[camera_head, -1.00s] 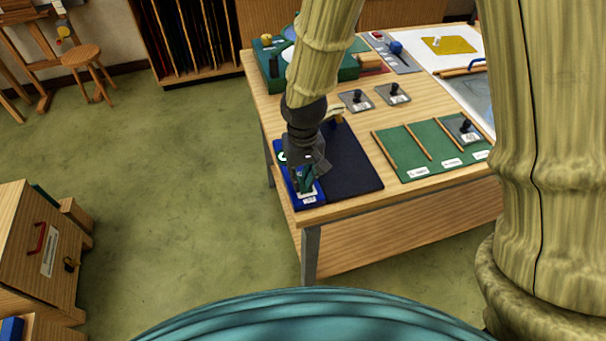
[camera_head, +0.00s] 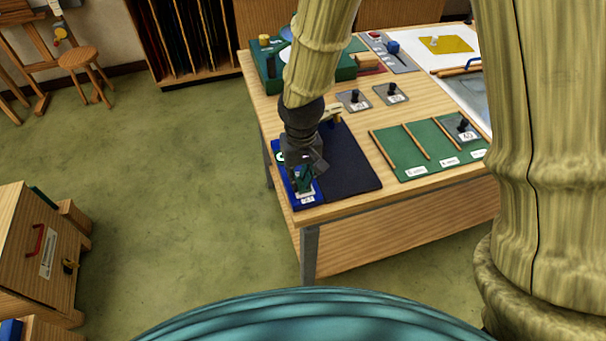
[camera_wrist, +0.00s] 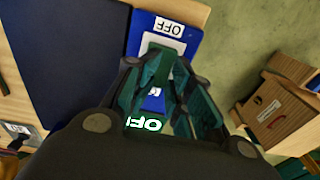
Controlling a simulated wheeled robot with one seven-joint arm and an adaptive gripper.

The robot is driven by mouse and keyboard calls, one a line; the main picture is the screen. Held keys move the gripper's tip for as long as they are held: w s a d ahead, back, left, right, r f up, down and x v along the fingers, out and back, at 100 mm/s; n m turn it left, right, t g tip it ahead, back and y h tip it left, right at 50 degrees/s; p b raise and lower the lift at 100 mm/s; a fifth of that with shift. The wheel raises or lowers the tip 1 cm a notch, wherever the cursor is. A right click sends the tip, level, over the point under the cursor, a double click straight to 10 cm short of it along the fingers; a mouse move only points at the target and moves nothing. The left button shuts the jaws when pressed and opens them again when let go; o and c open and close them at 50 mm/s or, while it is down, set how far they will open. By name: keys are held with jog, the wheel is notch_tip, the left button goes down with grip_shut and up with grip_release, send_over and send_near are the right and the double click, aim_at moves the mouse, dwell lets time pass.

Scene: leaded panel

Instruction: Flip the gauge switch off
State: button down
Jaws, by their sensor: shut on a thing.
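The gauge switch is a blue panel (camera_head: 290,195) at the table's near left corner. It also shows in the wrist view (camera_wrist: 181,41). A white OFF label (camera_wrist: 168,27) is at one end, beside a pale plate. A green-edged label (camera_wrist: 145,124) reading OF, partly hidden, shows nearer my wrist. My gripper (camera_head: 304,180) is down over the panel.
A dark navy mat (camera_head: 350,165) lies right beside the panel. A green board (camera_head: 430,150) with wooden strips and two grey plates with black knobs are further right on the table. A wooden cabinet (camera_head: 35,245) stands left on the floor. The floor between is clear.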

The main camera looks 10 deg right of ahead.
aim_at(304, 190)
jog(key=shift+s+d+f, duration=0.2)
jog(key=shift+s, duration=0.25)
jog(key=shift+s+d+f, duration=0.2)
jog(key=shift+s, duration=0.2)
jog(key=shift+s+d+r+p, duration=0.1)
jog(key=shift+s+r+p, duration=0.05)
jog(key=shift+s+p, duration=0.25)
jog(key=shift+w, duration=0.1)
jog(key=shift+r, duration=0.2)
jog(key=shift+w+r+p, duration=0.1)
jog(key=shift+r+p, duration=0.45)
jog(key=shift+p, duration=0.1)
jog(key=r+p, duration=0.2)
jog(key=shift+s+r, duration=0.3)
jog(key=shift+r, duration=0.1)
jog(key=shift+w+a+r, duration=0.15)
jog(key=shift+a+r, duration=0.15)
jog(key=shift+r, duration=0.2)
notch_tip(304, 190, up, 9)
jog(key=s+b, duration=0.1)
jog(key=b, duration=0.1)
